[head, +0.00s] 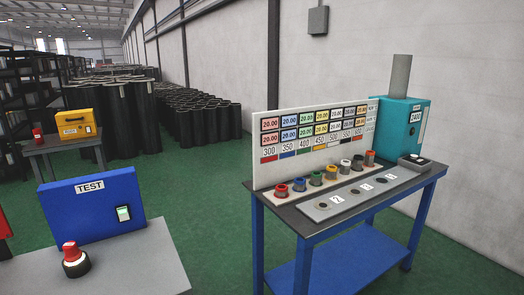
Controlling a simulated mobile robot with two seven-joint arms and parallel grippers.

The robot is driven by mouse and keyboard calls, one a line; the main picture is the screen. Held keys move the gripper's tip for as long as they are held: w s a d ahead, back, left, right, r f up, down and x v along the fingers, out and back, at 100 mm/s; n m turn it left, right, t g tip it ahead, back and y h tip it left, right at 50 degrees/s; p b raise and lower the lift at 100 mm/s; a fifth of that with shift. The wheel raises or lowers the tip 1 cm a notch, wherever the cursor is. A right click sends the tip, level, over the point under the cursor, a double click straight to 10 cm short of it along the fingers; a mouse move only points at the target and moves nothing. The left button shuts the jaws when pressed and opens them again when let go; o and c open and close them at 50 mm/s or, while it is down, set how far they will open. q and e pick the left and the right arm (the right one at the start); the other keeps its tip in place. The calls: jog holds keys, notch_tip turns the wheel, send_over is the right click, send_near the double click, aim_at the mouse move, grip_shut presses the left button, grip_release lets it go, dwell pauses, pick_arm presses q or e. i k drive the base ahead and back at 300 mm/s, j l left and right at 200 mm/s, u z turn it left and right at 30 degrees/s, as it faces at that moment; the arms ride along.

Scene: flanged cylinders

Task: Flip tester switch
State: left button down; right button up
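The blue tester box (92,212) stands at the lower left of the head view, on a grey tabletop (148,262). A white label reading TEST is on its front. A red-topped flanged cylinder (74,260) with a dark base stands upright on the tabletop in front of the box. Neither of my grippers shows in this view.
A blue table (312,228) at right holds a price board (314,140), a row of coloured-top cylinders (316,179), a grey numbered strip and a teal box (403,122). A yellow case (76,123) sits on a back-left table. Green floor (205,222) lies clear between the tables.

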aim_at(123, 212)
jog(key=u, duration=1.35)
